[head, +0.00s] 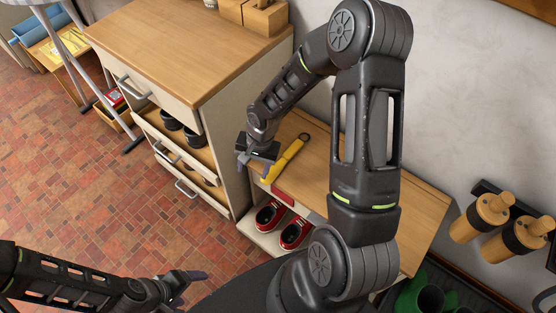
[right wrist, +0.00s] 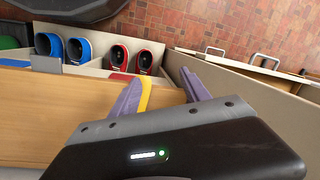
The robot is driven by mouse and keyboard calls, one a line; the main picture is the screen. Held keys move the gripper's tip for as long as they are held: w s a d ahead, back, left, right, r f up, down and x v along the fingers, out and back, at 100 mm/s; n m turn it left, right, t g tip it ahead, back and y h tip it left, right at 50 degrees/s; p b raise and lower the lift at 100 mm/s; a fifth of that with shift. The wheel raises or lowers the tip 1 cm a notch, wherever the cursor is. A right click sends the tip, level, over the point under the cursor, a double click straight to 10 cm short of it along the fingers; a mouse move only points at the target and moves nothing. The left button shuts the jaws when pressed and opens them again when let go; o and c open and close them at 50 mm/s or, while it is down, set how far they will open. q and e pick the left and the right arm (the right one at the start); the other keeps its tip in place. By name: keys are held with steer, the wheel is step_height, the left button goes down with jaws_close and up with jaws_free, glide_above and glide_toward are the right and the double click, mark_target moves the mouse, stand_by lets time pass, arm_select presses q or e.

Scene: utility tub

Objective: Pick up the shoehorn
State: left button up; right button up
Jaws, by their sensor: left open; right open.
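The yellow shoehorn (head: 286,162) lies on the wooden bench top, with a dark ring at its upper end. My right gripper (head: 253,172) is open and empty over the front edge of the bench, by the shoehorn's lower end. In the right wrist view, a strip of the yellow shoehorn (right wrist: 147,93) shows right beside the left one of the right gripper's fingers (right wrist: 162,77); that finger hides part of it. I cannot tell whether they touch. My left gripper (head: 192,284) is open and empty over the brick floor, far from the shoehorn.
The wooden bench (head: 318,172) holds red shoes (head: 282,228) in its cubby below; blue shoes (right wrist: 64,48) show in the right wrist view. A taller cabinet (head: 190,50) with open drawers stands close left of my right gripper. Wooden-handled wall fixtures (head: 490,212) are at right.

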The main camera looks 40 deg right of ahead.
mark_target(287, 155)
steer(key=d, duration=0.2)
steer(key=w+d+f+m+h+b, duration=0.1)
steer(key=d, duration=0.1)
steer(key=d+m+b, duration=0.1)
steer(key=d, duration=0.1)
steer(key=shift+w+f, duration=0.35)
steer(key=d+m, duration=0.1)
steer(key=d, duration=0.1)
steer(key=d+r+m+h+b, duration=0.1)
steer(key=d, duration=0.1)
steer(key=d+r+h, duration=0.1)
steer(key=d, duration=0.1)
steer(key=shift+w+d+r+m+g+b, duration=0.1)
steer(key=shift+w+d+m+g+b, duration=0.1)
steer(key=shift+d+m+g+b, duration=0.15)
steer(key=shift+r, duration=0.15)
arm_select(q)
step_height(287, 155, down, 6)
steer(key=shift+w, duration=0.25)
steer(key=shift+f, duration=0.2)
arm_select(e)
steer(key=shift+d+f, duration=0.2)
steer(key=shift+f, duration=1.15)
steer(key=f, duration=0.3)
steer(key=f+b, duration=0.1)
steer(key=f, duration=0.1)
steer(key=shift+w+d+f, duration=0.1)
steer(key=shift+d, duration=0.25)
arm_select(q)
steer(key=shift+f, duration=0.4)
